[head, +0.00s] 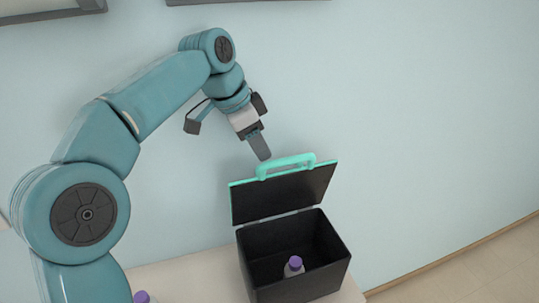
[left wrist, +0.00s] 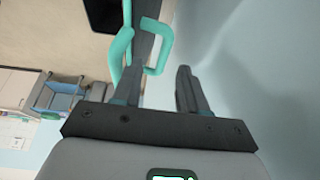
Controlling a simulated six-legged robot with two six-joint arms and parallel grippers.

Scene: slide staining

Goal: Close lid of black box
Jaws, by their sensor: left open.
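The black box (head: 300,289) stands on a pale table top in the head view. Its lid (head: 285,195) is raised at the back, with a teal handle (head: 290,164) on its upper edge. A bottle with a purple cap (head: 294,263) stands inside the box. My left gripper (head: 260,147) is open just above the handle, close to its left end. In the left wrist view the teal handle (left wrist: 164,42) shows beyond the fingers of my left gripper (left wrist: 160,88); I cannot tell whether they touch it. My right gripper is not in view.
A second purple-capped bottle (head: 142,297) shows at the bottom edge, left of the box, beside my left arm. A pale blue wall (head: 420,120) stands behind the box. The table top (head: 190,275) is bare just left of the box. Floor shows at the right.

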